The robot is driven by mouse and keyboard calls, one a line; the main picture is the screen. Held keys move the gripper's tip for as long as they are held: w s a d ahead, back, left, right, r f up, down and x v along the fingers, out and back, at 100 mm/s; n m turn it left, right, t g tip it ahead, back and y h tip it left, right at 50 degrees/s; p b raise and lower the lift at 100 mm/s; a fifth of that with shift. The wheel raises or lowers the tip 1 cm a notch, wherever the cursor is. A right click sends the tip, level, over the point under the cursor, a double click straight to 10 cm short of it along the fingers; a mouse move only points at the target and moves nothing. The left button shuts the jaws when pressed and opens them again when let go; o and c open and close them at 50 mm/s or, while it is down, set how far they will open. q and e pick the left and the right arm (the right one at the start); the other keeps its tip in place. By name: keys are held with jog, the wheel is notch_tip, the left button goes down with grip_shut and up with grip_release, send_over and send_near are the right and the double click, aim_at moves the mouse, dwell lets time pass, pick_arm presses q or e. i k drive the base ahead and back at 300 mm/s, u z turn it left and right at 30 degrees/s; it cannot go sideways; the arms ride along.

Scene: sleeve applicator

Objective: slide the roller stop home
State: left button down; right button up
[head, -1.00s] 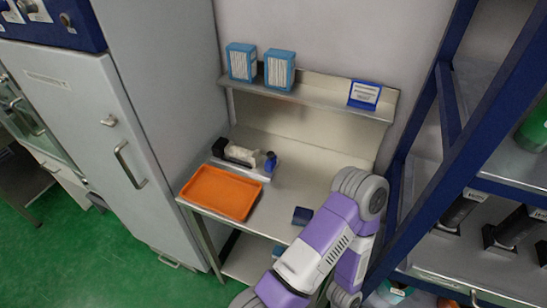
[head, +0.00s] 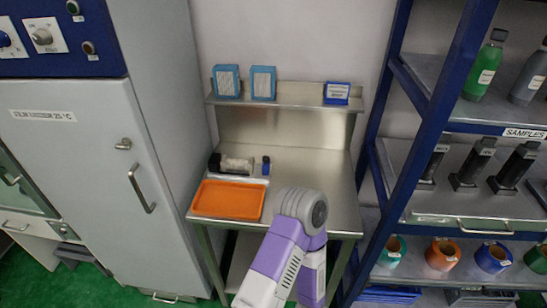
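The sleeve applicator (head: 236,164) lies at the back left of the steel bench. It has a dark block at its left end and a pale roller along its middle. A small blue upright piece (head: 266,166), which may be the roller stop, stands at the right end. A narrow gap seems to show between it and the roller, but it is too small to be sure. A purple and grey arm of mine rises from the bottom of the view over the bench's front edge. No gripper fingers show on either side.
An orange tray (head: 228,199) sits at the bench's front left. Blue-and-white boxes (head: 263,83) and a blue labelled box (head: 337,93) stand on the shelf above. The bench top (head: 325,185) is clear at right. A blue-framed rack (head: 440,120) stands close on the right, a grey cabinet (head: 150,110) on the left.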

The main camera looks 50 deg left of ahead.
aim_at(266, 160)
jog(key=u, duration=0.95)
